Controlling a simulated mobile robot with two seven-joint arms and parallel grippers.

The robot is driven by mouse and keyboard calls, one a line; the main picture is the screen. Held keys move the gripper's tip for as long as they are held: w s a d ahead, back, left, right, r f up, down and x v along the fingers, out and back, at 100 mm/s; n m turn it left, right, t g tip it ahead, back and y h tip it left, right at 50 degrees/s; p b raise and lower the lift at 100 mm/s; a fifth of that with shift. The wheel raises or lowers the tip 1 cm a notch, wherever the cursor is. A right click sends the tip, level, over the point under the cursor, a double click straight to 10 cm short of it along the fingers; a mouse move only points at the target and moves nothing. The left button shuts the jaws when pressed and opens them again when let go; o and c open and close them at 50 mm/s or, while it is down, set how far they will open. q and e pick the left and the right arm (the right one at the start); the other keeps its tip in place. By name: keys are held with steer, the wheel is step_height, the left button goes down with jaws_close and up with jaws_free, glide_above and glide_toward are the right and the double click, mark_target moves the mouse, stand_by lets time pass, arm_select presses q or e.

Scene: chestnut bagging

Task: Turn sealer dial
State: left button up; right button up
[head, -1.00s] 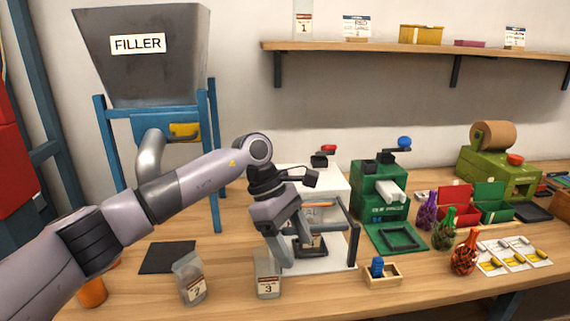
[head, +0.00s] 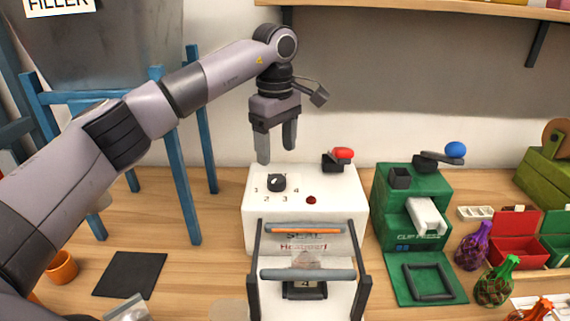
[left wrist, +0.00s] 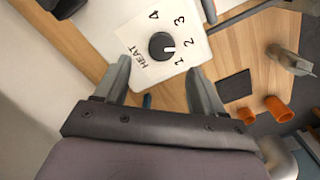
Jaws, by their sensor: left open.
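The white sealer (head: 345,200) stands mid-table with a black dial (head: 276,183) on its top, ringed by numbers 1 to 4. In the left wrist view the dial (left wrist: 163,46) shows a white pointer mark facing right, near 2, with "HEAT" printed beside it. My left gripper (head: 276,155) is open and empty, pointing down above the dial and apart from it. In the left wrist view its two fingers (left wrist: 160,68) lie on either side of the dial's near side. A bag with a label reading 4 (head: 305,260) sits at the sealer's front bars. My right gripper is not seen.
A red-knobbed lever (head: 340,155) rises at the sealer's back. The green clip press (head: 405,205) stands close on the right. The filler's blue legs (head: 180,170) are at the left. A black mat (head: 130,273) and an orange cup (head: 61,267) lie front left.

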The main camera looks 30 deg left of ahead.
mark_target(277, 178)
arm_select(q)
steer(key=f, duration=0.7)
steer(key=shift+s, duration=0.2)
steer(key=shift+c, duration=0.3)
steer(key=c, duration=1)
